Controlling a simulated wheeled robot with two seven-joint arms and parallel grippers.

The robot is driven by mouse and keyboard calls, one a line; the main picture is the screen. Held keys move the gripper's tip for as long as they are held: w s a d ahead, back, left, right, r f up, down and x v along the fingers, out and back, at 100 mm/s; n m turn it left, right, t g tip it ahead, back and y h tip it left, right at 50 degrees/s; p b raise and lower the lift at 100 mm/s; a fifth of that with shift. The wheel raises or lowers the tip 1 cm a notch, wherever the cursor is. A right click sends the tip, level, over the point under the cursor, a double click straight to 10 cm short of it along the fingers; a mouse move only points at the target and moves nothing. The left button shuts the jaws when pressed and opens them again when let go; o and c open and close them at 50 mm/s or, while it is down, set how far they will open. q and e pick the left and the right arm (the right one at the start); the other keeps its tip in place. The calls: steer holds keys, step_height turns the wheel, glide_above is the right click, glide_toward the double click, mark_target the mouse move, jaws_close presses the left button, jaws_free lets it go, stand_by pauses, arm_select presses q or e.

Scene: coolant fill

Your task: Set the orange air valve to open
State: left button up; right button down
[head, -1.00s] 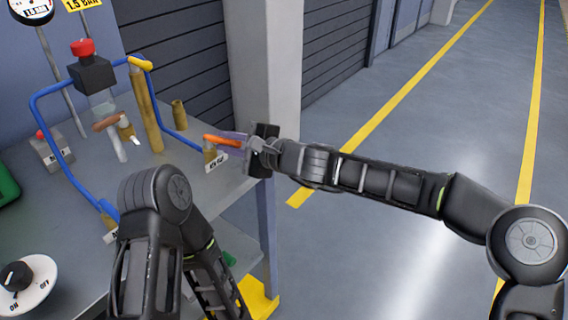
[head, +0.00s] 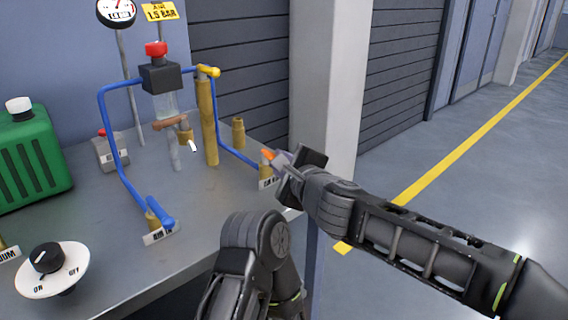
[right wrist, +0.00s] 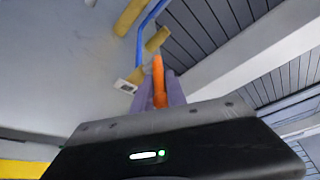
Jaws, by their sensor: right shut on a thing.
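The orange air valve lever (head: 267,155) sits on a brass fitting (head: 265,167) near the bench's right edge, with a white tag (head: 268,183) below it. My right gripper (head: 281,159) reaches it from the right and is shut on the lever. In the right wrist view the orange lever (right wrist: 158,82) runs between the two purple-grey fingers (right wrist: 160,95). The fingers hide part of the lever, so its exact angle is hard to tell. My left arm shows at the bottom of the head view; its gripper is out of view.
A blue lever (head: 161,217) and blue pipes (head: 112,140) stand left of the valve, with a brass column (head: 208,120) behind. A green canister (head: 35,160) and a white dial (head: 52,270) are at the left. A pale pillar (head: 325,90) rises close behind my right gripper.

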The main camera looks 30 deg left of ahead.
steer(key=c, duration=1.3)
jaws_free()
steer(key=shift+c, duration=0.2)
steer(key=v, duration=0.7)
steer(key=shift+s+d+b, duration=0.25)
steer(key=shift+d+b, duration=0.05)
steer(key=shift+b, duration=0.05)
